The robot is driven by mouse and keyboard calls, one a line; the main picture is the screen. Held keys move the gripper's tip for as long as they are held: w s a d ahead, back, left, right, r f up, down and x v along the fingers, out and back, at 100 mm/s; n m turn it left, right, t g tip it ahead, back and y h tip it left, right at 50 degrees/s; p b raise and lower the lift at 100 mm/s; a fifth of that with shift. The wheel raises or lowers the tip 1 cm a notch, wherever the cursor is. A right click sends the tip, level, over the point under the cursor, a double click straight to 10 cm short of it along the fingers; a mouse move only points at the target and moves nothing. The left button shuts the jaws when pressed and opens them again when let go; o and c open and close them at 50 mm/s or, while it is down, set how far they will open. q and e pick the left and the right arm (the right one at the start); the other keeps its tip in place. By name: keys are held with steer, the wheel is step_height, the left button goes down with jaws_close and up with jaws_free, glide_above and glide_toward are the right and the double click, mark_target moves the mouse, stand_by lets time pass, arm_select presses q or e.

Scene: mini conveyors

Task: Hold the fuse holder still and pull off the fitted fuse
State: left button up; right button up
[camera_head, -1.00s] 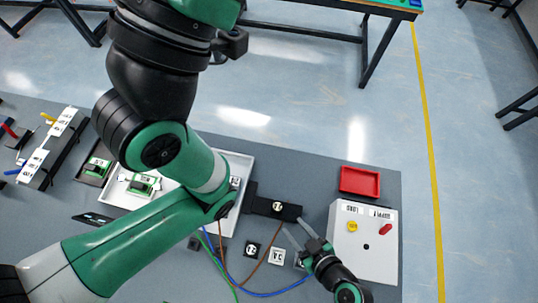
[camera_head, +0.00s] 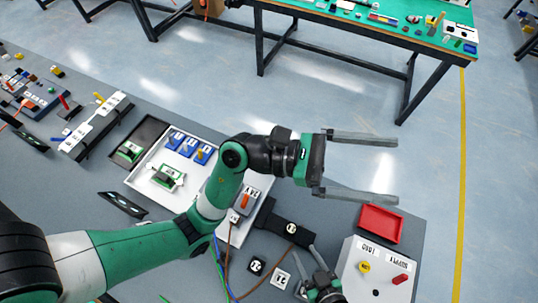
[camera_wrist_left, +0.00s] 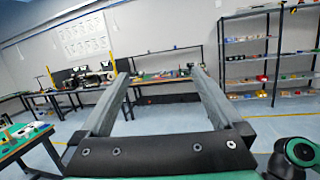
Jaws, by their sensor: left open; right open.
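A dark bar (camera_head: 272,221) with a small round pale-marked piece (camera_head: 291,229) lies on the grey table; I cannot tell for sure whether these are the fuse holder and fuse. My left gripper (camera_head: 397,170) is open and empty, raised and pointing right, past the table's far edge in the picture. Its two fingers (camera_wrist_left: 158,95) are spread apart in the left wrist view, with nothing between them. My right gripper (camera_head: 306,255) is open, low at the bottom of the head view, close to the bar's right end. Whether it touches the bar is unclear.
A white box (camera_head: 372,275) with labels and a red part stands right, below a red tray (camera_head: 380,224). A white tray (camera_head: 137,184) with blue and green parts lies left.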

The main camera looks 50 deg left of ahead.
arm_select(q)
step_height(320, 180, down, 12)
steer(key=a+g+y, duration=0.1)
steer(key=g+y, duration=0.1)
steer(key=y, duration=0.2)
steer(key=m+g+y, duration=0.1)
steer(key=g+y, duration=0.7)
steer(key=g, duration=0.1)
glide_toward(280, 225)
steer(key=x, duration=1)
steer(key=shift+d+f, duration=0.1)
steer(key=shift+f, duration=0.3)
jaws_close()
